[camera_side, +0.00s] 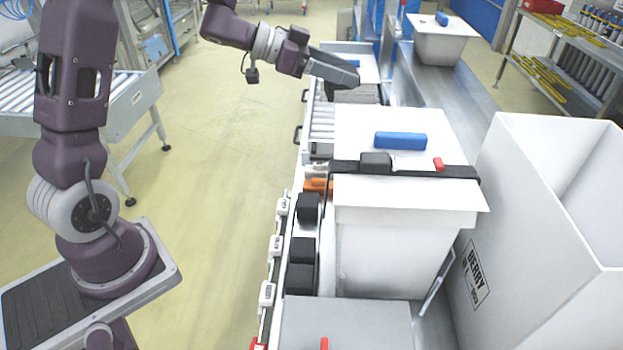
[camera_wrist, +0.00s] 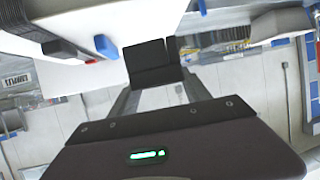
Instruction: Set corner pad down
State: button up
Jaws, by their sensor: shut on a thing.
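My gripper (camera_side: 343,75) is above the conveyor line at the back middle of the side view, past the white lidded box. In the wrist view my gripper (camera_wrist: 155,88) is shut on a black corner pad (camera_wrist: 152,55), which sits between its two fingers. The pad is a dark block with a seam or step on its face. In the side view a dark shape shows under the gripper, but its edges are unclear. The pad appears held clear of any surface, though I cannot tell its exact height.
A white box with a flat lid (camera_side: 440,205) stands in front, crossed by a black strap (camera_side: 450,172); a blue block (camera_side: 400,141) lies on top. Several black blocks (camera_side: 301,250) line its left side. A tall open white box (camera_side: 545,215) is at right.

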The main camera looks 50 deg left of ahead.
jog(key=s+f+n+t+y, duration=0.1)
jog(key=s+f+n+y, duration=0.2)
jog(key=s, duration=0.5)
jog(key=shift+s+d+f+n+t, duration=0.2)
jog(key=shift+d+f+n+t, duration=0.15)
jog(key=shift+f, duration=0.55)
jog(key=w+f+m, duration=0.1)
jog(key=f, duration=0.3)
jog(key=a+f+m+g+h, duration=0.1)
jog(key=f, duration=0.2)
jog(key=w+a+f+m+h, duration=0.1)
jog(key=f, duration=0.3)
jog(key=shift+w+a+f, duration=0.25)
jog(key=shift+w+f, duration=0.05)
grip_shut()
jog(key=f+m+g, duration=0.1)
jog(key=f, duration=0.6)
jog(key=s+f+m+g, duration=0.1)
jog(key=f+g, duration=0.1)
jog(key=f, duration=0.6)
jog(key=s+f+m+g, duration=0.1)
jog(key=f, duration=0.7)
jog(key=shift+s+d+f+h, duration=0.15)
jog(key=shift+s+f+h, duration=0.1)
jog(key=shift+h, duration=0.15)
